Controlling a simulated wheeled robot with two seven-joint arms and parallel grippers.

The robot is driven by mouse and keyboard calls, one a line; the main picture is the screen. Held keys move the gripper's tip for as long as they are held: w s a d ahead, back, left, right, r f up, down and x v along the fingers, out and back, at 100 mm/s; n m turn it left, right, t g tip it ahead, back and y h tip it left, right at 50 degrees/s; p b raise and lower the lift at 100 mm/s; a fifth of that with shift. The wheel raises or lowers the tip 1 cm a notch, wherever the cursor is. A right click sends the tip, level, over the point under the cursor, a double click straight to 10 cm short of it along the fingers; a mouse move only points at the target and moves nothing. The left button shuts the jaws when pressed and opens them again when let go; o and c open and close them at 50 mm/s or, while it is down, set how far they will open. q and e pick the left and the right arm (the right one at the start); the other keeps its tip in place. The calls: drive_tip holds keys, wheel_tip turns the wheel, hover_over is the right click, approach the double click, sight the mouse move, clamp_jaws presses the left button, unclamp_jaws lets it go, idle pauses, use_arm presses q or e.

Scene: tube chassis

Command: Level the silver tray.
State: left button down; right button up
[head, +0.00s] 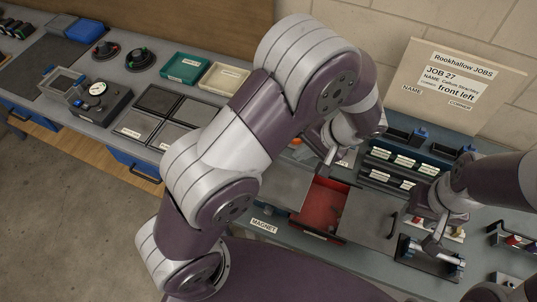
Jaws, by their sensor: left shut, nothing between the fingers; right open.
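I cannot tell for certain which piece is the silver tray. Two flat grey metal plates lie on the bench, a left plate (284,186) and a right plate (368,222) with a black handle on its right side. An open red-lined box (323,207) shows between them. My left gripper (327,168) is shut and empty above the back edge of the left plate and red box, partly hidden by my own arm. My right gripper (433,243) is open at the right, over a dark stand (428,262) with a silver bar; contact is unclear.
Racks of labelled dark bins (400,165) stand behind the plates. A sign card (445,85) leans on the wall. At left are a dial gauge (98,92), dark square plates (158,100), and green (186,68) and cream trays (224,78). My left arm hides the bench middle.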

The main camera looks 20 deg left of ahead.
use_arm(q)
drive_tip(key=n, duration=0.1)
drive_tip(key=b, duration=0.3)
hover_over(264, 176)
drive_tip(key=d, duration=0.1)
drive_tip(key=shift+n, duration=0.4)
drive_tip(key=shift+w+f, duration=0.15)
drive_tip(key=shift+f, duration=2.5)
drive_tip(key=shift+w+f, duration=0.1)
drive_tip(key=shift+f, duration=2.5)
drive_tip(key=shift+a+f+h+b, duration=0.4)
drive_tip(key=shift+a+f+b, duration=0.15)
drive_tip(key=shift+f+b, duration=0.25)
drive_tip(key=shift+a, duration=0.1)
drive_tip(key=shift+s+r, duration=0.1)
drive_tip(key=shift+s, duration=0.15)
